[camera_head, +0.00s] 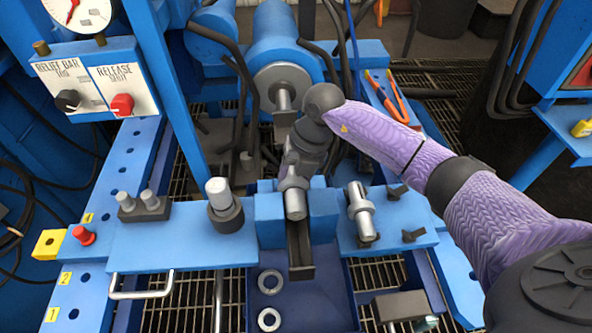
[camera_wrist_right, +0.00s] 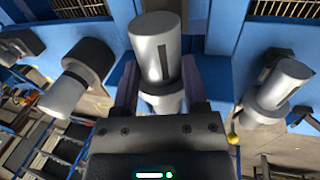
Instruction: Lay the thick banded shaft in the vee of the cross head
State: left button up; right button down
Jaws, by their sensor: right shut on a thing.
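My right gripper (camera_head: 296,172) is shut on a silver shaft (camera_head: 296,204), which has a raised band and a keyway slot. In the right wrist view the shaft (camera_wrist_right: 156,50) shows between the two fingers. It is over the gap between the two blue blocks of the cross head (camera_head: 323,212); I cannot tell whether it touches the vee, whose bottom is hidden. A shaft with a wide dark collar (camera_head: 224,214) stands to the left. A silver collared shaft (camera_head: 361,211) is to the right. My left gripper is not in view.
A dark bar (camera_head: 299,250) juts forward below the gap. Two rings (camera_head: 270,281) lie in the blue tray (camera_head: 318,291) beneath. A block with two pegs (camera_head: 144,206) sits at left.

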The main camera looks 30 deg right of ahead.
jog(key=shift+f, duration=0.35)
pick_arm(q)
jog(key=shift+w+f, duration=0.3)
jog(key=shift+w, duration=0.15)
pick_arm(e)
jog(key=shift+f, duration=0.2)
jog(key=shift+c, duration=2.1)
grip_release()
jog(key=o, duration=0.4)
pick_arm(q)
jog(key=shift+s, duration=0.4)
pick_arm(e)
jog(key=shift+f, duration=0.1)
